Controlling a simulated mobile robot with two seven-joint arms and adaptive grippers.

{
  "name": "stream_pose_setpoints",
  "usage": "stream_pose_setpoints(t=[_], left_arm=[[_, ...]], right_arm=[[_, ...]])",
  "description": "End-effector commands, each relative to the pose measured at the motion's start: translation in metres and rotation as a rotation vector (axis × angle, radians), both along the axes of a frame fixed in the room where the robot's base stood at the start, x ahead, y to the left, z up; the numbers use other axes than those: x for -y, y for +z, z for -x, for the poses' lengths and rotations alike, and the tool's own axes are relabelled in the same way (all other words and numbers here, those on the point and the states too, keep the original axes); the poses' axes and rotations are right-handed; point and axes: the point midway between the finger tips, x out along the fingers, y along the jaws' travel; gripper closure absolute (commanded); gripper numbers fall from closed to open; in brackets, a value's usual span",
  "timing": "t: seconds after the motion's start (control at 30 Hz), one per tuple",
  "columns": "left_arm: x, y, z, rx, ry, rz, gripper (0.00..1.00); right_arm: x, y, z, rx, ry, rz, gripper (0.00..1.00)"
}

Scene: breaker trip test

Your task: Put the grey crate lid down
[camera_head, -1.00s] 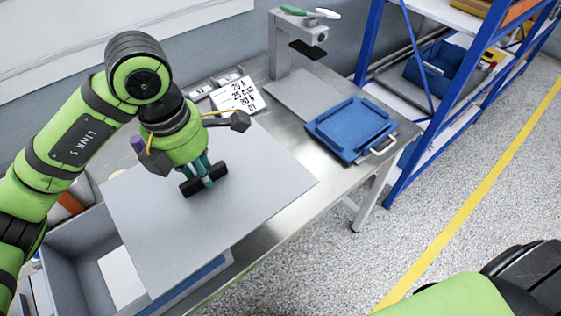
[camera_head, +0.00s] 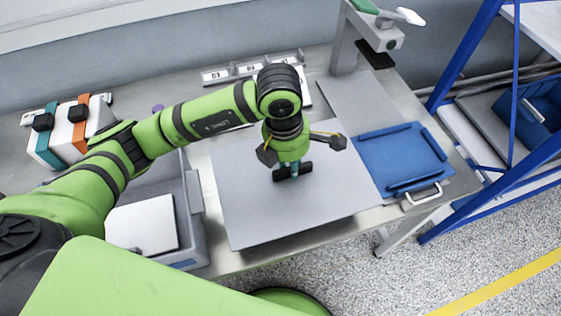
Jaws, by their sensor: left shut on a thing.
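The grey crate lid (camera_head: 325,200) is a flat, light grey panel with a dark handle (camera_head: 293,172) near its middle. My left gripper (camera_head: 291,168) is above the lid and shut on this handle. The lid is over the metal table, between the grey crate and a blue tray; I cannot tell whether it touches the tabletop. The open grey crate (camera_head: 193,192) is to the left of the lid, partly hidden by my left arm, with a white flat thing (camera_head: 143,223) inside. My right gripper is not in view.
The blue tray (camera_head: 400,160) with a pale handle lies close to the lid's right edge. A grey stand (camera_head: 345,45) rises at the back. Small labelled blocks (camera_head: 235,72) line the wall side. A white case (camera_head: 62,135) with orange and teal straps is at left. A blue shelf (camera_head: 470,60) stands right.

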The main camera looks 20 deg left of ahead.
Motion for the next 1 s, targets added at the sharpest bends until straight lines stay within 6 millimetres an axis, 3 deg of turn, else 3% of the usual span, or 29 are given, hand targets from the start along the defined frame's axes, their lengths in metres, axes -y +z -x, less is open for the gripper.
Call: stream_pose_setpoints(t=[0.1,0.3,0.63,1.0], left_arm=[[-0.022,-0.013,-0.013,-0.003,0.005,-0.002,1.00],[-0.039,-0.027,-0.026,0.001,-0.001,0.002,1.00],[-0.041,-0.065,-0.026,-0.002,-0.001,0.001,1.00],[-0.040,-0.072,-0.027,0.003,-0.003,0.002,1.00]], right_arm=[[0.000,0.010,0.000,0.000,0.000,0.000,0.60],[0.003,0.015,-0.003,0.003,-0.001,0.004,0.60],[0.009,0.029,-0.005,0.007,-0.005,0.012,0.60],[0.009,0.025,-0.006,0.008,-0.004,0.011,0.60]])
